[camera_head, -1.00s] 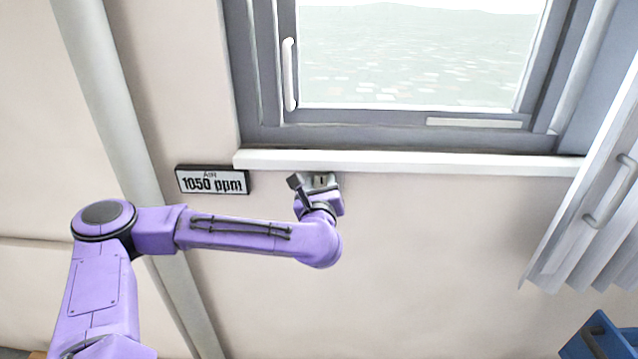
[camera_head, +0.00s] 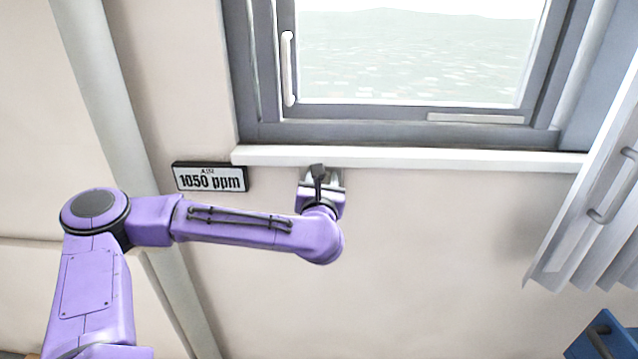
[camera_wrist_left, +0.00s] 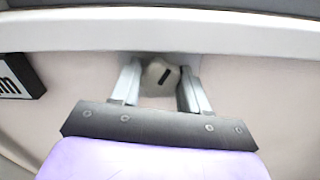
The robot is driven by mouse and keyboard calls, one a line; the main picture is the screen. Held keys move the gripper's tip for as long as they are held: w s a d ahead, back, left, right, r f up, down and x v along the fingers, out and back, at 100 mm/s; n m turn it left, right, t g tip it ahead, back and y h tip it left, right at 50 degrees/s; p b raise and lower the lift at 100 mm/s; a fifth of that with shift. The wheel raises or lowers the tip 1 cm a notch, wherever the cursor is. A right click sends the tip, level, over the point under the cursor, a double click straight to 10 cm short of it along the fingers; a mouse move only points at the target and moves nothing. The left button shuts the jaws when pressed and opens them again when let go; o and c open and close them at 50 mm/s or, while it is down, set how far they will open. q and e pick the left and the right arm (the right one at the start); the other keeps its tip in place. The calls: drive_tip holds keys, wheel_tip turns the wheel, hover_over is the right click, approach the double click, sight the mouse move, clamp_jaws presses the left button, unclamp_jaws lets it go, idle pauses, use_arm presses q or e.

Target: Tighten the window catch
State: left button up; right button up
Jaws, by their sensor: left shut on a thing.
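The window catch is a small rounded grey-beige knob (camera_wrist_left: 160,76) with a dark slot, just below the white sill in the left wrist view. The slot is tilted slightly off vertical. My left gripper (camera_wrist_left: 161,84) has its two fingers on either side of the knob and is shut on it. In the head view my left gripper (camera_head: 321,180) is at the wall under the sill, and my own wrist hides the knob there. My right gripper is not in view.
The white sill (camera_head: 400,158) runs just above my gripper, under the grey-framed window (camera_head: 390,133) with a white handle (camera_head: 289,68). A "1050 ppm" display (camera_head: 210,177) is left of the gripper. A pleated curtain (camera_head: 590,210) hangs at right. The wall between is clear.

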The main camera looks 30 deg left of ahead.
use_arm(q)
drive_tip(key=shift+f+m, duration=0.15)
drive_tip(key=shift+m, duration=0.55)
drive_tip(key=o, duration=1.1)
drive_tip(key=shift+c, duration=0.2)
drive_tip(key=b+v, duration=0.3)
drive_tip(key=v, duration=0.7)
drive_tip(key=shift+s+b, duration=0.3)
drive_tip(key=shift+b, duration=0.05)
